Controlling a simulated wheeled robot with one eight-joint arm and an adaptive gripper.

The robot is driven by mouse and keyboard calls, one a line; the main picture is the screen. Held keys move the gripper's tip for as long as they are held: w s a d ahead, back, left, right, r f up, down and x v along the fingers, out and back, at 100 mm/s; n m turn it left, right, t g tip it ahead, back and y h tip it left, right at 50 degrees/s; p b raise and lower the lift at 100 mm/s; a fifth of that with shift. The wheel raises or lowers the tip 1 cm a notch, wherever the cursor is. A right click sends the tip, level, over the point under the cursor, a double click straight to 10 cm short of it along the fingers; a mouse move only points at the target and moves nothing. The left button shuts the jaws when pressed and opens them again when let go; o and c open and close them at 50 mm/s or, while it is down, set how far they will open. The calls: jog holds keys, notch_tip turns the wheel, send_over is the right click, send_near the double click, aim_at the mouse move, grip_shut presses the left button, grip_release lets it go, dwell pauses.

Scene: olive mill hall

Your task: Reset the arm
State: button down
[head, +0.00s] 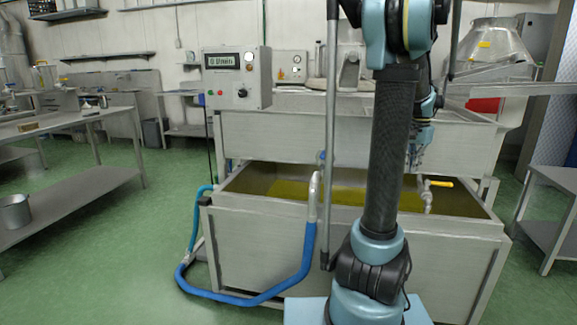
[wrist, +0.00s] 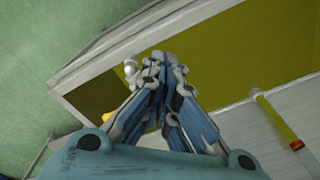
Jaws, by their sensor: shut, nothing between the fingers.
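My arm rises in the middle of the head view and bends over toward the steel tank. My gripper (wrist: 157,62) is shut in the wrist view, its fingers together with nothing between them. It points down over the tank (wrist: 88,62) with the yellow-green liquid. In the head view my gripper (head: 415,158) is partly hidden behind my own arm, above the tank's right part. A valve with a yellow handle (head: 441,184) stands near it. A piece of yellow (wrist: 106,117) shows beside the fingers in the wrist view.
A control box (head: 237,78) stands at the machine's left end. A blue hose (head: 262,298) loops over the tank's front onto the floor. Steel tables stand left (head: 75,125) and right (head: 552,180).

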jog(key=s+a+f+n+t, duration=0.1)
jog(key=s+a+n, duration=0.2)
jog(key=s+a, duration=0.45)
jog(key=s+a+f+n, duration=0.2)
jog(key=s+a+n, duration=0.15)
jog(key=a, duration=0.75)
jog(key=s+a+f+n, duration=0.2)
jog(key=s+a+f, duration=0.2)
jog(key=s+f, duration=0.1)
jog(key=s+a+f+n, duration=0.2)
jog(key=s+a+f, duration=0.2)
jog(key=s, duration=0.4)
jog(key=shift+s+a+f+n+t, duration=0.25)
jog(key=shift+a+f+n+t, duration=0.15)
jog(key=shift+f, duration=0.15)
jog(key=shift+w+f, duration=0.2)
jog(key=shift+w, duration=0.25)
